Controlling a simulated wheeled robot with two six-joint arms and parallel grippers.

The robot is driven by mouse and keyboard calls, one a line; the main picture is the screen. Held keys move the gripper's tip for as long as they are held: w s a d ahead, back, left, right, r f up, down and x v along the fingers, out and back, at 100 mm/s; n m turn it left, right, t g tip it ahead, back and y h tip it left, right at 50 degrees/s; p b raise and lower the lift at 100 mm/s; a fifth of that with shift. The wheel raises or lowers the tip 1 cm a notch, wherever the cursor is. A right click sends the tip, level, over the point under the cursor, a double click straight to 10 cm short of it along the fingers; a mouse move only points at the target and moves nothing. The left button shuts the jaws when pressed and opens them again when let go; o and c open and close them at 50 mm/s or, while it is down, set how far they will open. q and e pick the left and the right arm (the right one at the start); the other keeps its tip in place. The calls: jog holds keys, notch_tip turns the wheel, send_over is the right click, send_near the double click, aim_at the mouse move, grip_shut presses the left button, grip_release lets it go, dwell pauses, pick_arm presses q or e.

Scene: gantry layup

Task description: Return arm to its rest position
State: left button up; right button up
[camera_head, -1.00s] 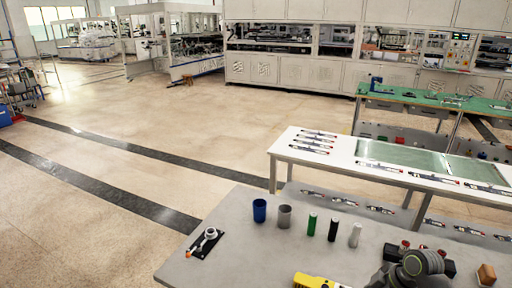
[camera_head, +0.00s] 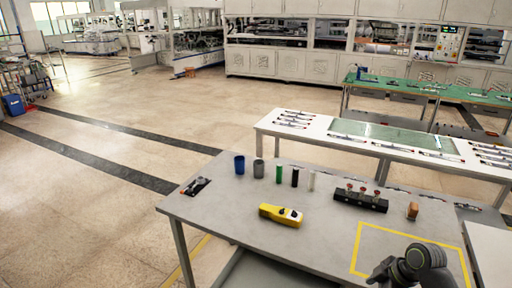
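A dark grey arm of mine (camera_head: 422,262) shows at the bottom right, in front of the grey table (camera_head: 230,212). Only its rounded joints and a dark link show clearly. I can make out no fingertips on it, and I see nothing held. No arm comes in from the left, so my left gripper is out of view.
On the table stand a blue cup (camera_head: 239,165), grey cup (camera_head: 259,168), green cylinder (camera_head: 279,174), black cylinder (camera_head: 295,177) and white cylinder (camera_head: 311,181). A yellow tool (camera_head: 281,215), black rack (camera_head: 360,201) and brown block (camera_head: 412,211) lie there too.

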jog(key=s+d+f+m+h+b, duration=0.1)
jog(key=s+d+f+m, duration=0.3)
jog(key=f, duration=0.6)
jog(key=s+a+f+m+h+b, duration=0.1)
jog(key=s+f+m, duration=0.3)
jog(key=f, duration=0.7)
jog(key=s+d+f+m+h+b, duration=0.1)
jog(key=s+d+f+m+h, duration=0.1)
jog(key=s+f, duration=0.6)
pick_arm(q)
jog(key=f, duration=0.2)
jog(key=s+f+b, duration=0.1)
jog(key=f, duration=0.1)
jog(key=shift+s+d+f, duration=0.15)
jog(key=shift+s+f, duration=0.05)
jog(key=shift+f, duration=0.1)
pick_arm(e)
jog(key=s+a+f+m, duration=0.1)
jog(key=s+f, duration=0.4)
jog(key=s, duration=0.3)
jog(key=s+a+f+m, duration=0.1)
jog(key=s+a+f, duration=0.1)
jog(key=s+f, duration=0.4)
jog(key=s+a+f+m+h, duration=0.1)
jog(key=s+f, duration=0.5)
jog(key=s, duration=0.6)
jog(key=shift+s+a+g, duration=0.2)
jog(key=shift+a+g, duration=0.2)
jog(key=shift+a, duration=0.2)
